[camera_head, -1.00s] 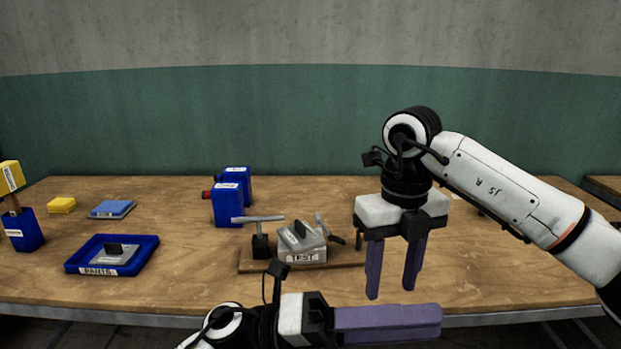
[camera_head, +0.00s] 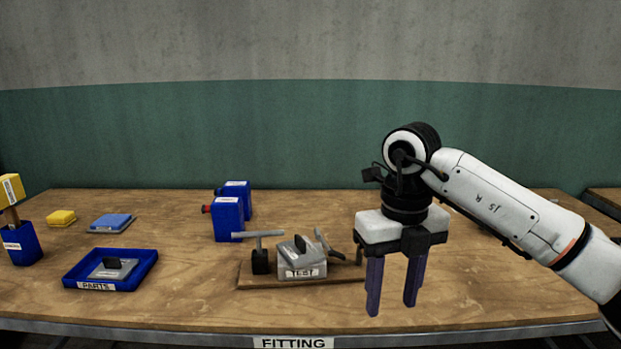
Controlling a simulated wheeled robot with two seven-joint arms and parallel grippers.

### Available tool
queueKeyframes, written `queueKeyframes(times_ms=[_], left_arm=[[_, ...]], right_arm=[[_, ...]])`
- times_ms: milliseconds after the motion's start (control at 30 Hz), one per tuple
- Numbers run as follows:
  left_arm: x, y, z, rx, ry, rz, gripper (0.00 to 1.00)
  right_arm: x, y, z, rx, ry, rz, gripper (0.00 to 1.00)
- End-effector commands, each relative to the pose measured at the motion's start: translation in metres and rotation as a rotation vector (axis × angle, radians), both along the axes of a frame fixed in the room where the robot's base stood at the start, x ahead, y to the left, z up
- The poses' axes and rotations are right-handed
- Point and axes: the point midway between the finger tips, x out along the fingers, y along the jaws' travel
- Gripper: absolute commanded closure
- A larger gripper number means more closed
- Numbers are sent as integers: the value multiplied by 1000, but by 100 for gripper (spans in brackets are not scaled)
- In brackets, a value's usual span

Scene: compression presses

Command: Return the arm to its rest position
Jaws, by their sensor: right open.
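My right arm (camera_head: 500,197) comes in from the right edge. My right gripper (camera_head: 393,304) points down with its two purple fingers apart and nothing between them. It is over the front right part of the wooden table (camera_head: 480,285), just right of the TEST press fixture (camera_head: 302,262). I cannot tell how far its fingertips are above the table. My left gripper is not in view.
A blue PARTS tray (camera_head: 135,279) holds a grey piece with a black knob. Two blue bottles (camera_head: 228,220) stand behind the fixture. A blue pad (camera_head: 111,222), a yellow block (camera_head: 61,217) and a blue holder (camera_head: 22,245) are at left. The table's right side is clear.

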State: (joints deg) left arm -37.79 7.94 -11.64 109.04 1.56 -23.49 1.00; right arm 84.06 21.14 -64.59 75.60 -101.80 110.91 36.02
Motion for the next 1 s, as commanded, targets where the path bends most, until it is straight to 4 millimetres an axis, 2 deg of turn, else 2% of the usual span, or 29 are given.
queueKeyframes(times_ms=[33, 100, 200, 267, 367, 433, 500, 600, 667, 733, 833, 933, 967, 1000], left_arm=[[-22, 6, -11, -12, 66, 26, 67], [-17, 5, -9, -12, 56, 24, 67], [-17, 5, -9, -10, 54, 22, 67], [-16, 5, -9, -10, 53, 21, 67], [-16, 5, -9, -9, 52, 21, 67], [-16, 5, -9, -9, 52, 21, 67], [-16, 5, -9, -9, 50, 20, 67], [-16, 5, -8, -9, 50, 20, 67], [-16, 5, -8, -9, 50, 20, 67], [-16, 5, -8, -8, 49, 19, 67], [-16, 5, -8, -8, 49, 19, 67], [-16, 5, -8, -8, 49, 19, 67], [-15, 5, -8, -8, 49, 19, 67], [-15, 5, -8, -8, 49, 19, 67]], right_arm=[[0, 0, 0, 0, 0, 0, 57], [-12, 27, -23, 101, 47, 50, 57], [-30, 66, -44, 262, 103, 106, 57], [-44, 93, -55, 376, 142, 134, 57], [-74, 142, -67, 615, 221, 162, 57], [-96, 177, -65, 818, 282, 155, 57], [-114, 208, -55, 1038, 340, 112, 57], [-124, 235, -31, 1352, 411, -19, 57], [-121, 240, -17, 1525, 445, -135, 57], [-109, 236, -6, 1706, 472, -306, 57], [-83, 214, -8, 1913, 494, -610, 57], [-56, 176, -35, 2046, 493, -974, 57], [-49, 162, -48, 2068, 492, -1093, 57], [-43, 143, -69, 2084, 484, -1256, 57]])
